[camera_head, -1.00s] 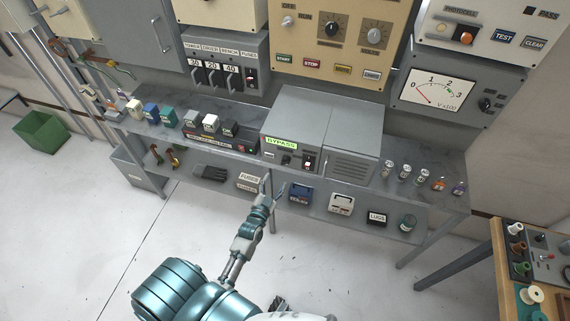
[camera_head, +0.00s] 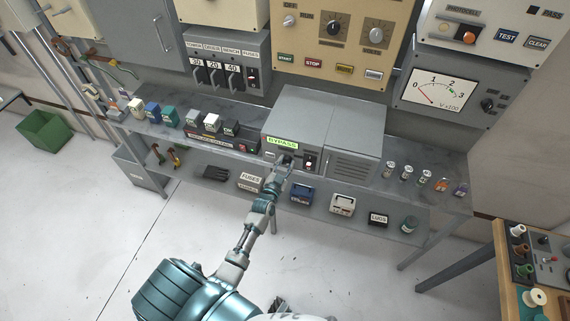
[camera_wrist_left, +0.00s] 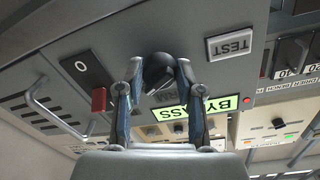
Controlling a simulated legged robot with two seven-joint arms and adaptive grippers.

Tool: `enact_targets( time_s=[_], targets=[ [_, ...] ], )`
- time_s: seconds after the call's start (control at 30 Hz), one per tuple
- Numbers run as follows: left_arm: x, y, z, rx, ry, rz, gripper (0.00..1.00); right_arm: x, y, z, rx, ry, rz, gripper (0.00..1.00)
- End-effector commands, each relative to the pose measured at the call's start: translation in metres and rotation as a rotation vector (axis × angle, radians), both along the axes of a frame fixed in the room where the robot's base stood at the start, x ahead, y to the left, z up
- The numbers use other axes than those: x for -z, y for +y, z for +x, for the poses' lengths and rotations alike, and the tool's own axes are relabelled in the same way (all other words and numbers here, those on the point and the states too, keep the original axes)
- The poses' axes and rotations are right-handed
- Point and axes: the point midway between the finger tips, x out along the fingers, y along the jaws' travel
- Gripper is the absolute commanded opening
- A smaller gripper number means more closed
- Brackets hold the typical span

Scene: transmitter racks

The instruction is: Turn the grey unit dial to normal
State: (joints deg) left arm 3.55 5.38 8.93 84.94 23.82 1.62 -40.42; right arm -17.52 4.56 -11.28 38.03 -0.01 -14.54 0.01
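The grey unit (camera_head: 300,112) stands on the shelf bench, its lit green display (camera_head: 283,143) reading BYPASS. Its black dial shows in the left wrist view (camera_wrist_left: 157,70), where the picture is upside down. My left gripper (camera_head: 286,163) is at the unit's front, below the display. In the left wrist view the two fingers (camera_wrist_left: 160,68) are parted, one on each side of the dial. I cannot tell whether they touch it. The dial's pointer setting is mostly hidden. My right gripper does not show.
Beside the dial are a red switch (camera_wrist_left: 99,99) and a TEST plate (camera_wrist_left: 230,44). A bar handle (camera_wrist_left: 55,115) sticks out from the unit's front. Small cubes (camera_head: 210,121) stand left of the unit, small jars (camera_head: 407,172) right. The lower shelf holds boxes.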

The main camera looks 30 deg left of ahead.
Motion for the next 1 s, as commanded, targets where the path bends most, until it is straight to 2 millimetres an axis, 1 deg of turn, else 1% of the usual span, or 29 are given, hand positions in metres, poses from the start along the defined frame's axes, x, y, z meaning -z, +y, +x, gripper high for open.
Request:
enact_targets(
  time_s=[0.03, 0.1, 0.37, 0.57, 0.87, 1.0],
  targets=[
    [0.000, 0.000, 0.000, -0.001, 0.000, 0.000, 0.16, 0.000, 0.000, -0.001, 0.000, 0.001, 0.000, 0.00],
    [0.000, 0.000, 0.000, -0.001, -0.001, 0.000, 0.01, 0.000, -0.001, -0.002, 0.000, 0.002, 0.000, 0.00],
    [0.000, 0.000, 0.000, 0.001, -0.006, -0.016, 0.01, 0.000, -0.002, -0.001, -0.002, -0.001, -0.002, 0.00],
    [-0.001, 0.000, 0.000, 0.001, -0.025, -0.092, 0.01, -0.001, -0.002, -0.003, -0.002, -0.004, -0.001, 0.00],
    [-0.001, 0.000, 0.000, 0.000, -0.081, -0.326, 0.01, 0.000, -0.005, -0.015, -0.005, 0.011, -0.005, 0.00],
    [-0.001, 0.001, 0.000, 0.000, -0.113, -0.457, 0.01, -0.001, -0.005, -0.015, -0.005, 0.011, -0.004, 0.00]
  ],
)
